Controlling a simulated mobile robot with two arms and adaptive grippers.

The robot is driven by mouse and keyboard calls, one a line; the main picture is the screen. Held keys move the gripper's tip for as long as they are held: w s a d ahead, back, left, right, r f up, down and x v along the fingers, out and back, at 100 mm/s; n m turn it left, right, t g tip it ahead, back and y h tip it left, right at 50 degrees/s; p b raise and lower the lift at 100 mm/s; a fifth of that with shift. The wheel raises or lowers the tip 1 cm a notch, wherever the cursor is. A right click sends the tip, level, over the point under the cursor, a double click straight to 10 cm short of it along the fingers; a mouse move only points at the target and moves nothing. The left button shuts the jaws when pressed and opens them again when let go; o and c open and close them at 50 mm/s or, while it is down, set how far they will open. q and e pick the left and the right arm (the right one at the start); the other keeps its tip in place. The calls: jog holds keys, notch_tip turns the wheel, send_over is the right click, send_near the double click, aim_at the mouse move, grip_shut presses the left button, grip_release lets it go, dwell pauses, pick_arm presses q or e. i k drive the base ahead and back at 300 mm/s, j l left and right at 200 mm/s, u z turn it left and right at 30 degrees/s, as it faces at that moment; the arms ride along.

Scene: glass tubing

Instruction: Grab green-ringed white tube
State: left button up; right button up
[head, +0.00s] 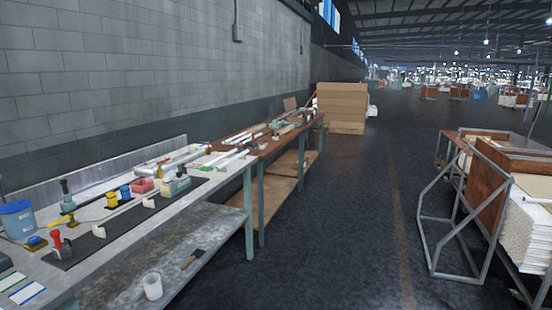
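Several white tube-like pieces (228,159) lie toward the far end of the near workbench and on the brown bench behind it. A little green shows among them, but they are too small to tell which tube has a green ring. Neither of my grippers is in the head view.
The near workbench (150,232) runs along the left wall, with a blue bucket (17,220), hand tools and a black mat. A white cup (152,286) stands on its lower shelf. Cardboard boxes (341,105) stand beyond the benches. A metal-framed cart (480,225) is at right. The dark floor between is clear.

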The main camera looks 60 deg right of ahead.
aim_at(233, 160)
jog(key=i+l+z, duration=0.25)
jog(key=z, duration=0.2)
jog(key=i+l+z, duration=0.25)
jog(key=z, duration=0.2)
jog(key=i+z, duration=0.6)
jog(key=i, duration=0.75)
jog(key=i+l+u, duration=0.15)
jog(key=i+l, duration=0.25)
